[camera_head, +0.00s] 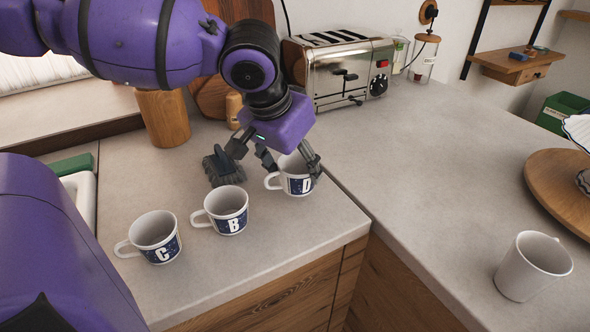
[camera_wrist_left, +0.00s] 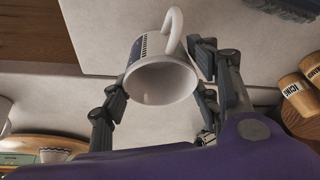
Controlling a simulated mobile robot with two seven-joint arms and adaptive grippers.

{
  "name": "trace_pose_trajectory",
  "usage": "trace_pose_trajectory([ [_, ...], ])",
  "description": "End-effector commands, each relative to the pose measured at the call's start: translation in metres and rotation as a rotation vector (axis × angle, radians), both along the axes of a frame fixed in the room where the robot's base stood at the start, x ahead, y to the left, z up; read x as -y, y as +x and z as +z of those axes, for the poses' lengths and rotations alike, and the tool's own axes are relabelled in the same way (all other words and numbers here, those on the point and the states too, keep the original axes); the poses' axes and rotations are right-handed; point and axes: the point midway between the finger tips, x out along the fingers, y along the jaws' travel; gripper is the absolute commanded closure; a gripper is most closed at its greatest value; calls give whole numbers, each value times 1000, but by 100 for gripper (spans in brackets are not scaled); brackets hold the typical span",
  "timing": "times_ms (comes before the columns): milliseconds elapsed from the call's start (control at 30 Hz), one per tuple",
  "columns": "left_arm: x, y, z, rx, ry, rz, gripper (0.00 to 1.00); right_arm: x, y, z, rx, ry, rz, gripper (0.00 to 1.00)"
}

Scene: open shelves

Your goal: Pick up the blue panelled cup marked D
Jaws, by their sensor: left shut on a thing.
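The blue panelled cup marked D (camera_head: 299,186) is upright on or just above the grey counter, the rightmost of three lettered cups. Its handle points left in the head view. My left gripper (camera_head: 291,168) comes from above and is shut on the cup, with a finger on each side. In the left wrist view the cup (camera_wrist_left: 160,80) sits between the fingertips of the left gripper (camera_wrist_left: 160,92), its pale rim toward the camera. I cannot tell whether it touches the counter. My right gripper does not show.
Cup B (camera_head: 231,224) and cup C (camera_head: 161,251) stand to the left. A grey brush (camera_head: 223,168) lies close behind cup B. A chrome toaster (camera_head: 340,75) stands behind the gripper. A plain white cup (camera_head: 532,266) stands far right. The counter between is clear.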

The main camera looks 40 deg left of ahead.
Motion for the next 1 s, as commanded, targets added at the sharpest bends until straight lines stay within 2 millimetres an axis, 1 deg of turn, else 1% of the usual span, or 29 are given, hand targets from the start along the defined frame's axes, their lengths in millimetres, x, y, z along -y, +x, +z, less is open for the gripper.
trace_pose_trajectory([
  [33,6,-7,18,7,0,-5,76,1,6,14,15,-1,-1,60],
  [100,14,-18,36,11,1,-6,76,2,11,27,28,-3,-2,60],
  [267,31,-42,72,12,1,-6,76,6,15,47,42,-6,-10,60],
  [300,38,-52,72,8,2,-8,76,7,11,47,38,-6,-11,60],
  [400,51,-71,79,6,4,-7,76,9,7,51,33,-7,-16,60],
  [467,57,-80,82,3,3,-3,76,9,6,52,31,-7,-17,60],
  [667,58,-84,83,-1,6,4,76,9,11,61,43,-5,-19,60],
  [933,67,-96,90,-1,3,-1,76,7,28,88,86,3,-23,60],
  [1000,67,-98,95,3,10,4,76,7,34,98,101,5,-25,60],
])
